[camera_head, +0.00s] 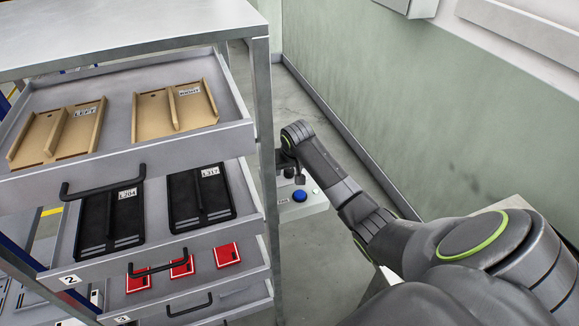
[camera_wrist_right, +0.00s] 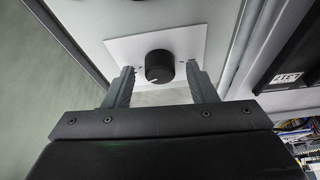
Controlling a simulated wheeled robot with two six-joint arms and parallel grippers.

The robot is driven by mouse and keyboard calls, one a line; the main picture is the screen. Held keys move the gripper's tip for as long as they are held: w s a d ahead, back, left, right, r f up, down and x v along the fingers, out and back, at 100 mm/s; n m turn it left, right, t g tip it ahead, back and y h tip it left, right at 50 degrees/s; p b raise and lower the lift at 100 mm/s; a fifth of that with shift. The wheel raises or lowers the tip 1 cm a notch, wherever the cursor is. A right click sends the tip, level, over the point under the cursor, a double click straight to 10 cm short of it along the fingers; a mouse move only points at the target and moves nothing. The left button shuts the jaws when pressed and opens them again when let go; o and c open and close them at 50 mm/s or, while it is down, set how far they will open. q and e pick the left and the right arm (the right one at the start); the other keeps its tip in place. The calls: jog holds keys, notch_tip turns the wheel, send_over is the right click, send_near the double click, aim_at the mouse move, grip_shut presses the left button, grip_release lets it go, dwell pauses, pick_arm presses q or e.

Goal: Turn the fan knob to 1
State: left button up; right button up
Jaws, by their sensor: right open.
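The fan knob (camera_wrist_right: 159,66) is a round black knob with a light pointer line, on a white plate (camera_wrist_right: 190,40) in the right wrist view. My right gripper (camera_wrist_right: 160,80) is open, with one finger on each side of the knob. I cannot tell whether the fingers touch it. The pointer line shows at the knob's lower left; the marks on the plate are too small to read. In the head view my right gripper (camera_head: 294,170) is at the panel beside the cabinet, where the knob is hard to make out. My left gripper is not in view.
A metal cabinet with open drawers (camera_head: 200,140) stands at the left, its post (camera_head: 264,120) close to my right gripper. A blue button (camera_head: 300,195) sits on the grey panel (camera_head: 312,207). A green wall (camera_head: 420,110) is at the right, with floor between.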

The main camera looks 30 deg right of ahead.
jog(key=c, duration=1)
